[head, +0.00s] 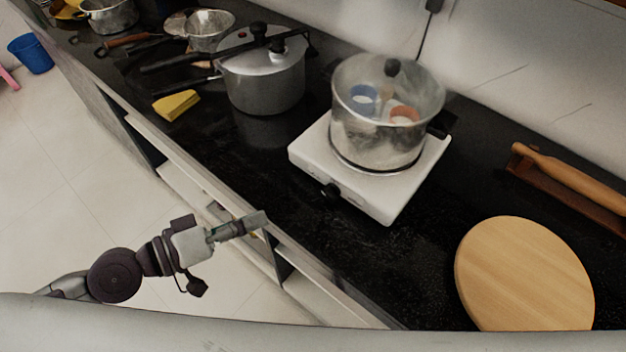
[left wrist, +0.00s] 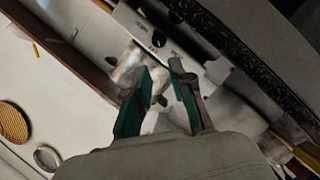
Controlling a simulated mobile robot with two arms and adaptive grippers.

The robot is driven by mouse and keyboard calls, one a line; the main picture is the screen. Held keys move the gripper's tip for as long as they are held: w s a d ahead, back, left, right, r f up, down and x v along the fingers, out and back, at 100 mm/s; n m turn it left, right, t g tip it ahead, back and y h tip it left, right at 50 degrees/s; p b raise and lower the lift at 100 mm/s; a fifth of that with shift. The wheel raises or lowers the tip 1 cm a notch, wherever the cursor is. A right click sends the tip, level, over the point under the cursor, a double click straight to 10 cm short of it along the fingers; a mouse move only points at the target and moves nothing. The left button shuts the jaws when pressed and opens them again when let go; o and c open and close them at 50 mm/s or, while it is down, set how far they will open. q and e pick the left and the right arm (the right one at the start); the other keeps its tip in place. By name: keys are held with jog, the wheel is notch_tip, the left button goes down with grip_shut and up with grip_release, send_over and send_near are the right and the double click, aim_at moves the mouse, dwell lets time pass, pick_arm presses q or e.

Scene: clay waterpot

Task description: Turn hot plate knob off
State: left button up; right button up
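A white hot plate (head: 311,157) sits on the black counter, with its black knob (head: 330,191) on the front side. A metal pot (head: 375,143) with a clear lid stands on the hot plate; blue and orange items show through it. My left gripper (head: 264,217) is at the counter's front edge, left of and apart from the knob. In the left wrist view, my left gripper (left wrist: 160,68) is open, with a gap between its green-lined fingers and nothing held. A dark knob on a pale panel (left wrist: 158,39) shows beyond the fingertips. My right gripper is not in view.
A pressure cooker (head: 262,80) and a yellow sponge (head: 176,104) are on the counter to the left. A round wooden board (head: 525,275) lies at the right, and a rolling pin (head: 570,178) near the wall. The counter before the hot plate is clear.

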pick_arm(q)
jog(key=p, duration=0.6)
send_near(325, 195)
jog(key=x, duration=0.7)
jog(key=shift+w+d, duration=0.2)
jog(key=shift+w+d+f, duration=0.15)
jog(key=shift+w+d, duration=0.1)
jog(key=shift+d, duration=0.15)
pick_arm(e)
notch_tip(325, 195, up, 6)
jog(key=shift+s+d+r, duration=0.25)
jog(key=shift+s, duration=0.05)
pick_arm(q)
grip_shut()
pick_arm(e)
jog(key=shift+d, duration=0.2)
